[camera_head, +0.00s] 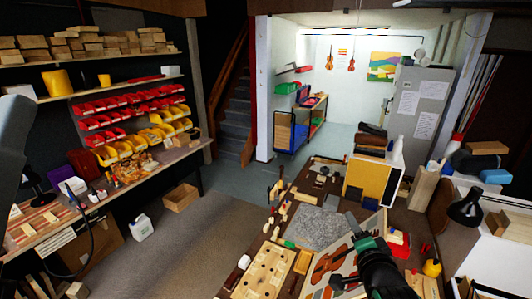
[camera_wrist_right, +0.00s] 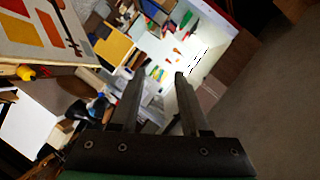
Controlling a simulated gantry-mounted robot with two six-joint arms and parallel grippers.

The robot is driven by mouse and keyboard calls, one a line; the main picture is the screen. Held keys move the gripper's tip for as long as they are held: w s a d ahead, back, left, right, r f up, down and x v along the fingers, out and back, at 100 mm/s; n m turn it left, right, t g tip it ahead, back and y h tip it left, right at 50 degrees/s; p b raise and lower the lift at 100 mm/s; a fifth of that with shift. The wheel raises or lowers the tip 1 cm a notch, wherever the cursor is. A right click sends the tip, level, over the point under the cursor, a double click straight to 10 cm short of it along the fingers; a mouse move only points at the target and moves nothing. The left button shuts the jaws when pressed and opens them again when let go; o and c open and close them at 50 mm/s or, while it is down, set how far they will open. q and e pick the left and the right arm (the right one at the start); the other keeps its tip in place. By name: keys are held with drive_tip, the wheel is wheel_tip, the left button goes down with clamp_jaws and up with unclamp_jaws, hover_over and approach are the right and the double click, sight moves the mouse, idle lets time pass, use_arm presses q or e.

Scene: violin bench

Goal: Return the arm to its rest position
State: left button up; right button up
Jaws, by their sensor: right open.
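My right gripper (camera_head: 364,228) is over the near right part of the workbench in the head view, with its dark arm coming in from the bottom edge. In the right wrist view the two fingers (camera_wrist_right: 158,82) stand apart with nothing between them. They point out over the room, and I see no contact with anything. A grey link of mine shows at the left edge of the head view; my left gripper is not in view.
Below the right arm lies a violin picture board (camera_head: 326,266), beside a wooden block with holes (camera_head: 266,272). A yellow panel (camera_head: 366,178) and a black lamp (camera_head: 466,208) stand near.

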drive_tip(key=s+a+r+n+t, duration=0.1)
drive_tip(key=s+r+t, duration=0.1)
drive_tip(key=r, duration=0.6)
drive_tip(key=s+a+r+n+t, duration=0.2)
drive_tip(key=r, duration=0.6)
drive_tip(key=s+a+r+n+t+y, duration=0.2)
drive_tip(key=s+r+n+t, duration=0.6)
drive_tip(key=s+r, duration=1.2)
drive_tip(key=shift+s+a+n+y, duration=0.2)
drive_tip(key=shift+s+n+y, duration=0.75)
drive_tip(key=shift+n, duration=0.85)
drive_tip(key=shift+w, duration=0.15)
